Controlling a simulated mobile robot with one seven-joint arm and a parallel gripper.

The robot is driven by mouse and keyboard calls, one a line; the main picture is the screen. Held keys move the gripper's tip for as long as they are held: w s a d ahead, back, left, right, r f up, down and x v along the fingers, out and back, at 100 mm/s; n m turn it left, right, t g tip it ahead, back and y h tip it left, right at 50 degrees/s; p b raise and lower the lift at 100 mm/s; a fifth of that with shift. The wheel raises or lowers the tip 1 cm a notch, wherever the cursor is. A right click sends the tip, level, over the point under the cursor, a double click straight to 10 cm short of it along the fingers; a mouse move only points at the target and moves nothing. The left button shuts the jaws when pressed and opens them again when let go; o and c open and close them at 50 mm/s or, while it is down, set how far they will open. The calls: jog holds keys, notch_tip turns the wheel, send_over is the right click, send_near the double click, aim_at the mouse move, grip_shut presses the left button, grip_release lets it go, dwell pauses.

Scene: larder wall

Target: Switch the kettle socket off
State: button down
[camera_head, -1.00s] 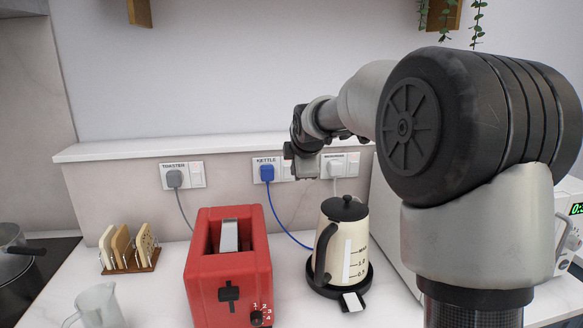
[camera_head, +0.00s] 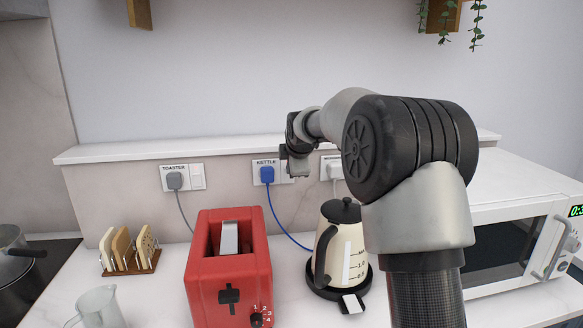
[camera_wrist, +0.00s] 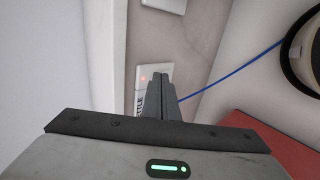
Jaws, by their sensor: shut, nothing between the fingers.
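The kettle socket (camera_head: 257,182) is a white wall plate labelled KETTLE, with a blue plug (camera_head: 267,173) in its left part. Its right part, where the switch would be, is mostly behind my gripper (camera_head: 298,172). In the wrist view the socket plate (camera_wrist: 156,70) lies just past my fingertips, with a small red light lit on it. My gripper (camera_wrist: 158,95) is shut and empty, and its fingers overlap the plate; I cannot tell whether they touch it. The cream kettle (camera_head: 333,247) stands on its black base below.
The toaster socket (camera_head: 197,176) is to the left, with another socket (camera_head: 327,163) partly behind my arm. A red toaster (camera_head: 202,275), toast rack (camera_head: 142,268) and glass jug (camera_head: 97,306) stand on the counter. A ledge (camera_head: 120,152) runs above the sockets; a microwave (camera_head: 520,205) is at the right.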

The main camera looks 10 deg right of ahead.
jog(key=shift+w+r, duration=0.15)
jog(key=shift+w, duration=0.2)
jog(key=shift+r, duration=0.1)
jog(key=shift+r+p, duration=0.7)
jog(key=shift+p, duration=0.1)
